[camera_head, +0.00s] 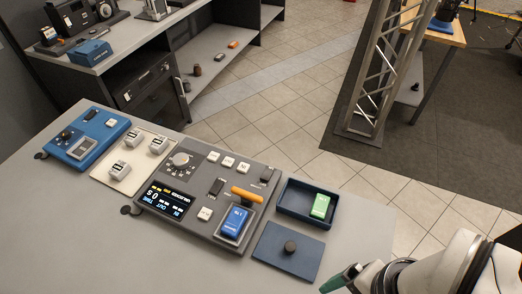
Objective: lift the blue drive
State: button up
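The blue drive (234,222) is a small blue block with a white label. It lies in a light-rimmed recess at the near right corner of the grey console (222,165), just in front of an orange bar handle (247,195). My gripper (341,279) enters at the bottom right edge, to the right of the drive and well apart from it. Only a dark green tip and part of the wrist show, so its opening cannot be made out. Nothing is seen in it.
A dark blue open box (293,207) holding a green drive (320,206) stands right of the console. Its flat lid with a dark knob (289,248) lies in front. A pale board (127,178) with grey blocks and a blue device (87,138) are left. The near tabletop (110,250) is clear.

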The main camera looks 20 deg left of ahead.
jog(key=w+a+r+n, duration=0.2)
jog(key=w+a, duration=0.5)
jog(key=w, duration=0.1)
jog(key=n+h, duration=0.2)
jog(key=n, duration=0.2)
send_over(233, 223)
notch_tip(233, 223, down, 4)
notch_tip(233, 223, down, 15)
grip_shut()
